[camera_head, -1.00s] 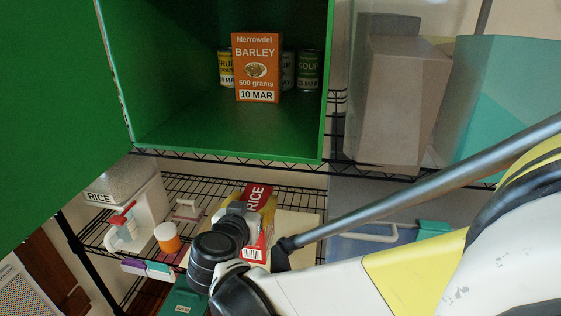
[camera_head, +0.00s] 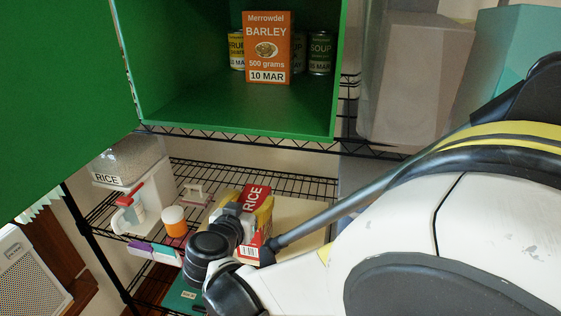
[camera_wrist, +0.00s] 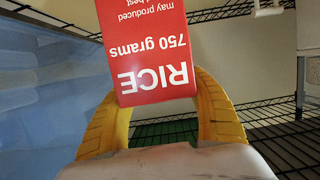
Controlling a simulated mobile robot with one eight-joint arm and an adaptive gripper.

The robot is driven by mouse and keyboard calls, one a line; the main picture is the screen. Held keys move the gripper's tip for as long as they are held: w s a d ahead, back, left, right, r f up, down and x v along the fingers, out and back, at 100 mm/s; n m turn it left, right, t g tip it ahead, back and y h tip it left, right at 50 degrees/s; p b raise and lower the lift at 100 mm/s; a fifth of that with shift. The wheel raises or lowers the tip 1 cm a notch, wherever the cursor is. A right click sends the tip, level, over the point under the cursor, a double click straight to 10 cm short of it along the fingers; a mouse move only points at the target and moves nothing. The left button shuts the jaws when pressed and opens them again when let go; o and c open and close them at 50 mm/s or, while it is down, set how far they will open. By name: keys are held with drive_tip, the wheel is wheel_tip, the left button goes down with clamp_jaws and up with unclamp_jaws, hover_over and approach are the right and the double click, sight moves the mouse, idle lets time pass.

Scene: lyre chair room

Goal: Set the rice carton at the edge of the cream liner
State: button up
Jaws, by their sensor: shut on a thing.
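In the head view the cream liner (camera_head: 302,212) lies on the lower wire shelf, seen to the right of and behind the carton. My wrist covers part of the carton and the liner's front. I cannot tell whether the carton touches the liner.
Above is an open green cabinet (camera_head: 230,110) with a barley box (camera_head: 267,50) and cans. A grey bin (camera_head: 405,80) stands at right.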

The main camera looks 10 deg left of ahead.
drive_tip(key=o, duration=1.4)
drive_tip(key=shift+s+r, duration=0.15)
drive_tip(key=shift+r, duration=0.05)
drive_tip(key=p+v, duration=0.3)
drive_tip(key=v, duration=0.8)
drive_tip(key=shift+s+a, duration=0.15)
drive_tip(key=shift+s, duration=0.25)
